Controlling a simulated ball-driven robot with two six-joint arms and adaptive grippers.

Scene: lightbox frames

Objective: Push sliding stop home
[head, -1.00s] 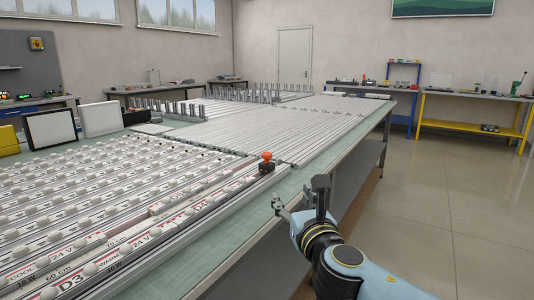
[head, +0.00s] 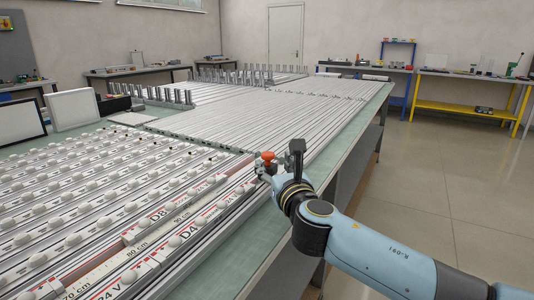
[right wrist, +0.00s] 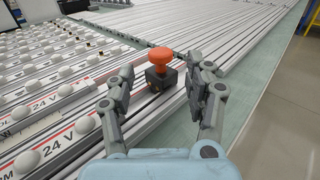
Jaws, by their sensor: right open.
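The sliding stop is a small black block with an orange-red knob (head: 267,156), on a metal rail near the right edge of the long table. In the right wrist view the stop (right wrist: 161,78) stands upright between the two spread fingers, slightly beyond their tips or level with them; I cannot tell which. My right gripper (right wrist: 162,88) is open, with a gap on both sides of the stop. In the head view the right gripper (head: 278,165) partly hides the stop's block. My left gripper is not in view.
Rows of white-knobbed strips with printed labels (head: 160,217) fill the near left of the table. Bare aluminium rails (head: 250,115) run beyond the stop. The green table edge (head: 262,235) is clear on the right. Upright metal posts (head: 165,95) stand farther back.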

